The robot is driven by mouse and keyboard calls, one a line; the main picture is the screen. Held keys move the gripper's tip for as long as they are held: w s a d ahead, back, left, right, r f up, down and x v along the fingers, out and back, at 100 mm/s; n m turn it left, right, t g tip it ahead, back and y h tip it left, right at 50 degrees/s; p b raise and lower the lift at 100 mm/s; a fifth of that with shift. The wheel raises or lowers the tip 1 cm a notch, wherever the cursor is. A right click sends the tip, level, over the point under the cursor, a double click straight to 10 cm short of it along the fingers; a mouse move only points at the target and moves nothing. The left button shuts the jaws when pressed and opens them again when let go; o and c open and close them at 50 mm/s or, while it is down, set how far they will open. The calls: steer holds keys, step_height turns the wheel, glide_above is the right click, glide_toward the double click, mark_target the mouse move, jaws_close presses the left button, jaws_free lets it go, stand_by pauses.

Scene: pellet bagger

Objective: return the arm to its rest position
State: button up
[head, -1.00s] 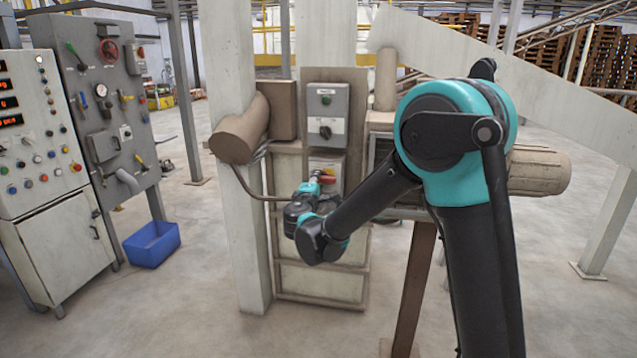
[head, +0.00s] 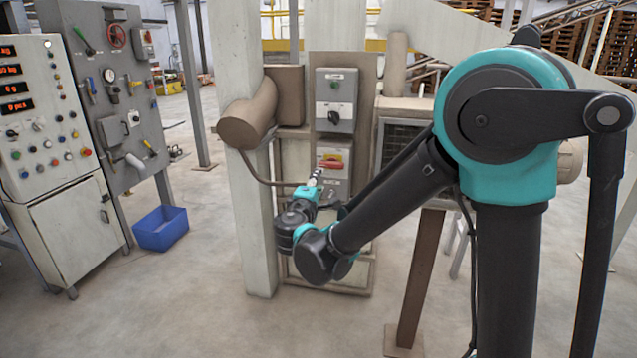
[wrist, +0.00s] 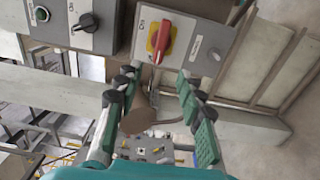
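My arm is bent, with its elbow raised at the right of the head view. My gripper (head: 316,177) is in front of the lower switch box, just below and left of the red rotary handle (head: 331,164). In the wrist view the gripper (wrist: 156,82) has its two green-padded fingers spread, with nothing between them. The red handle (wrist: 163,42) on its yellow plate lies beyond the fingertips, apparently apart from them. The exact gap is hard to judge.
A grey switch box (head: 336,100) sits above the handle. A pale pillar (head: 250,215) and a brown pipe (head: 248,118) stand close left of my gripper. A control cabinet (head: 65,220), valve panel (head: 110,75) and blue bin (head: 161,229) are farther left. Open floor lies between.

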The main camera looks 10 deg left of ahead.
steer(key=s+d+f+m+g+h, duration=0.15)
steer(key=d+f+m+g, duration=0.3)
steer(key=d, duration=0.95)
steer(key=d+f+m+g+h, duration=0.35)
steer(key=d+f, duration=0.25)
steer(key=d, duration=0.8)
steer(key=s+d+f+m+g+y, duration=0.1)
steer(key=s+d+f+m+g, duration=0.2)
steer(key=s+d+f+m, duration=0.4)
steer(key=s+d+f+m+g+y, duration=0.1)
steer(key=s+f+y, duration=0.1)
steer(key=s, duration=0.4)
steer(key=s+d+f+m+g+y, duration=0.1)
steer(key=s+d+f+m+y, duration=0.1)
steer(key=s, duration=0.4)
steer(key=shift+s+d+f+g, duration=0.15)
steer(key=shift+f+g, duration=0.25)
steer(key=shift+f, duration=0.1)
